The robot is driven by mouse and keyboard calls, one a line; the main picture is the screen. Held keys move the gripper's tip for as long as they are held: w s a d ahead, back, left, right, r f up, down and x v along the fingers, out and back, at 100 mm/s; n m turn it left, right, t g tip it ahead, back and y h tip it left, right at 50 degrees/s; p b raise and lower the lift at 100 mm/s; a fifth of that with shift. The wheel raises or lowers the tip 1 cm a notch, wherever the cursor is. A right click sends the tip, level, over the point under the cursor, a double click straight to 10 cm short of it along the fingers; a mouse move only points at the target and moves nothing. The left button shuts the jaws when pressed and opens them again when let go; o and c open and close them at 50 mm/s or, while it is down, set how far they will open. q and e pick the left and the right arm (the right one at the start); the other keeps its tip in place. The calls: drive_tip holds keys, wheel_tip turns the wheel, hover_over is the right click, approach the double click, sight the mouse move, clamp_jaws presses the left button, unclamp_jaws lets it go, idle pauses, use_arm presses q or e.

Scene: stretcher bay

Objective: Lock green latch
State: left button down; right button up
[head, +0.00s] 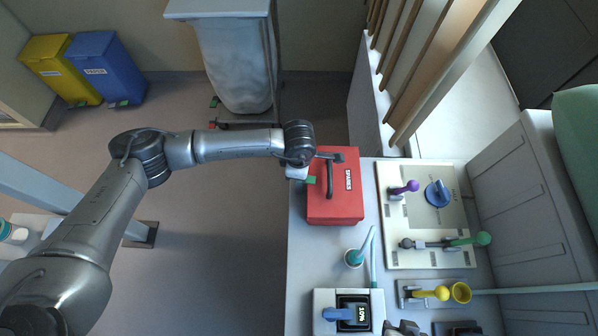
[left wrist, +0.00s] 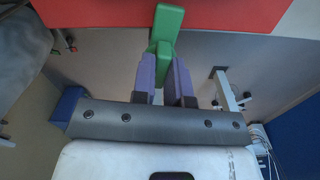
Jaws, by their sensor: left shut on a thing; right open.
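The green latch (head: 311,180) sits at the left edge of the red box (head: 347,207) marked SPARES. My left gripper (head: 301,174) reaches it from the left. In the left wrist view, the two purple-grey fingers of my left gripper (left wrist: 166,82) are closed on either side of the lower part of the green latch (left wrist: 166,35). The latch's upper end lies against the red box (left wrist: 230,12). Part of my right gripper (head: 403,328) shows at the bottom edge of the head view, open; its fingers are mostly cut off.
A panel (head: 448,258) with purple, blue and green controls lies right of the box. A yellow knob (head: 442,293) is nearby. Open floor lies left of the bench.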

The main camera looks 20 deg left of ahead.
use_arm(q)
drive_tip(key=shift+n, duration=0.9)
use_arm(e)
drive_tip(key=shift+a+f, duration=0.1)
drive_tip(key=shift+f, duration=0.2)
use_arm(q)
drive_tip(key=shift+b, duration=0.3)
drive_tip(key=c, duration=1.1)
unclamp_jaws()
drive_tip(key=shift+c, duration=0.2)
use_arm(e)
drive_tip(key=shift+f, duration=0.1)
use_arm(q)
drive_tip(key=shift+r, duration=0.15)
use_arm(e)
drive_tip(key=shift+f+b, duration=0.75)
drive_tip(key=shift+b, duration=0.05)
use_arm(q)
wheel_tip(320, 180, up, 14)
drive_tip(key=shift+f, duration=0.2)
